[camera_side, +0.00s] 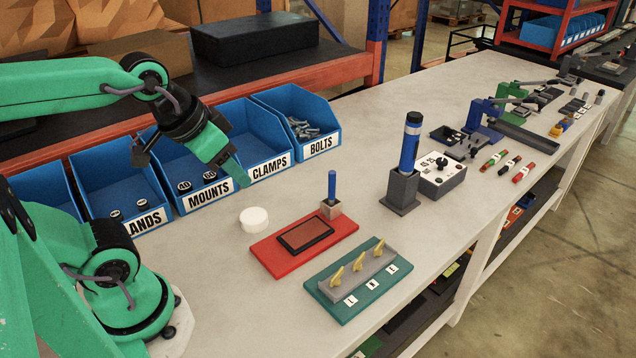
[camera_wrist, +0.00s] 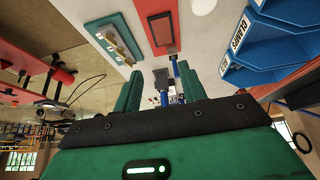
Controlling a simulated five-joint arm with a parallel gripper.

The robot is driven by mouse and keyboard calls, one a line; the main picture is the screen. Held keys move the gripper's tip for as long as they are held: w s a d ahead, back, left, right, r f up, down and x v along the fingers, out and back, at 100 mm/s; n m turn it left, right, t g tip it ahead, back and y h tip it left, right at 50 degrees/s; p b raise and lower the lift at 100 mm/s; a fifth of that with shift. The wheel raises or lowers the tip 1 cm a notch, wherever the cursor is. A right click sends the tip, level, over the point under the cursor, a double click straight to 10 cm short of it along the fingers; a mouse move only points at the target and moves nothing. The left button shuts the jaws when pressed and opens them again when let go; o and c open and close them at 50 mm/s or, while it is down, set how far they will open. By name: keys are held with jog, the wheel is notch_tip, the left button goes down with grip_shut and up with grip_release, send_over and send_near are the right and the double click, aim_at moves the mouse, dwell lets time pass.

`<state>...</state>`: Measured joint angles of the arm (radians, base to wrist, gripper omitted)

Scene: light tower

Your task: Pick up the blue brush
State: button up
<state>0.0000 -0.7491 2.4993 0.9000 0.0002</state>
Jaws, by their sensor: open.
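The blue handle (camera_wrist: 177,69) shows beyond the fingers, nearer the right one.
A white round puck (camera_side: 253,219) lies left of the red board. A teal board (camera_side: 340,310) with yellow keys is in front. A taller blue cylinder (camera_side: 409,147) stands in a grey block to the right. Blue bins (camera_side: 252,125) line the back. Bare table lies between.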

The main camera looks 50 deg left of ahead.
jog(key=shift+w, duration=0.1)
jog(key=m+g, duration=0.3)
jog(key=g, duration=0.2)
send_near(332, 173)
notch_tip(332, 173, down, 6)
jog(key=shift+w+f+g, duration=0.3)
jog(key=shift+f, duration=0.25)
jog(key=shift+f, duration=1.3)
jog(key=shift+f, duration=0.1)
